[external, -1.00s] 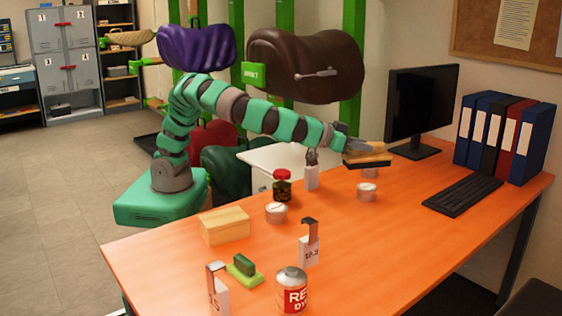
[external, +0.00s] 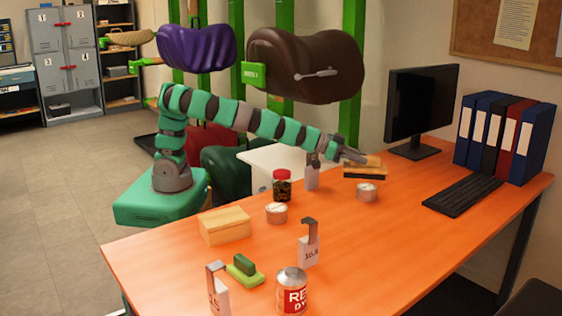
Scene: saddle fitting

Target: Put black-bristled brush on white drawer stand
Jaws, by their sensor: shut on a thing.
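The black-bristled brush (external: 364,167) has a pale wooden back and dark bristles facing down. It is over the far part of the orange desk, left of the monitor; I cannot tell whether it touches anything below. My gripper (external: 357,156) is shut on the brush, reaching it from the left. The white drawer stand (external: 282,158) is behind the desk, left of my gripper. Its pale top looks bare where it shows, and the desk and jars hide part of its front.
A white bottle with a dark top (external: 312,176), a red-lidded jar (external: 282,186) and tins (external: 276,213) (external: 367,192) stand on the desk (external: 400,240). A wooden box (external: 224,226), green brush (external: 244,270) and red can (external: 292,292) are nearer. A brown saddle (external: 310,68) hangs behind.

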